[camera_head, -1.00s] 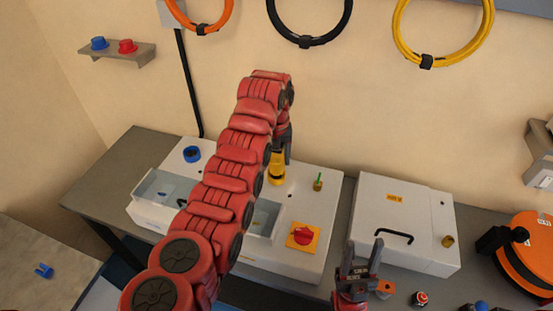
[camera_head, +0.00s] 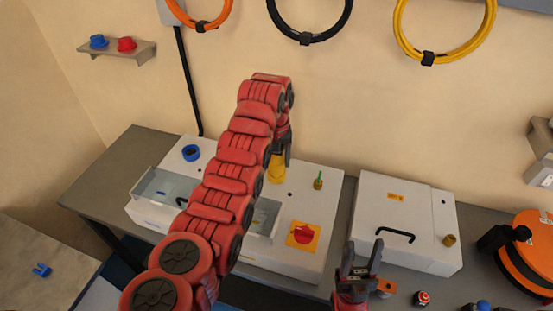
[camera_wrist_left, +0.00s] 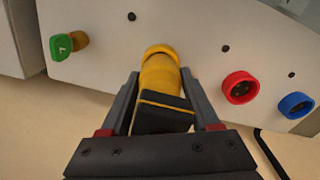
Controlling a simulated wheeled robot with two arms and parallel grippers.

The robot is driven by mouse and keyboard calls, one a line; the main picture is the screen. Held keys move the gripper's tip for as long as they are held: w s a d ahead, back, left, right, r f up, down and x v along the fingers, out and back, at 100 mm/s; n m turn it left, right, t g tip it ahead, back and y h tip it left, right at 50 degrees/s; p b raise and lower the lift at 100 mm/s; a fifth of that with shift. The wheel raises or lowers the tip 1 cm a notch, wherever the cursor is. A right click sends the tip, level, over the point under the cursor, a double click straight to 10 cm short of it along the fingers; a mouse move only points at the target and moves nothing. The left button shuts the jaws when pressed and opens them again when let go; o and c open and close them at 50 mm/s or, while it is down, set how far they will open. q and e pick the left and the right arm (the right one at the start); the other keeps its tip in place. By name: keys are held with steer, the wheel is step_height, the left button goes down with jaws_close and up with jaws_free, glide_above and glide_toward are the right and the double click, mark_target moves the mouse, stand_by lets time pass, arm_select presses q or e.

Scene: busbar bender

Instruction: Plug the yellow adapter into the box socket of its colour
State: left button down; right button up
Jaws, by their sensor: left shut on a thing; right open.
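The yellow adapter (camera_wrist_left: 158,76) has a black rear part and is held between the fingers of my left gripper (camera_wrist_left: 162,112). Its yellow front end meets the yellow ring of the box socket (camera_wrist_left: 160,50) in the left wrist view. In the head view the adapter (camera_head: 277,168) stands over the white box's top below my left gripper (camera_head: 282,150), with no clear gap beneath it. How deep it sits in the socket is hidden. My right gripper (camera_head: 360,262) is open and empty in front of the right-hand white box.
The left wrist view shows a red socket (camera_wrist_left: 240,88), a blue socket (camera_wrist_left: 295,105) and a green plug (camera_wrist_left: 62,46) on the same box (camera_head: 305,207). A red knob (camera_head: 303,234) sits near its front. A closed white box (camera_head: 375,205) stands to the right.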

arm_select(q)
steer(key=shift+s+f+b, duration=0.1)
steer(key=shift+f+b, duration=0.35)
steer(key=shift+f, duration=0.45)
steer(key=shift+c, duration=0.2)
jaws_free()
steer(key=shift+r, duration=0.1)
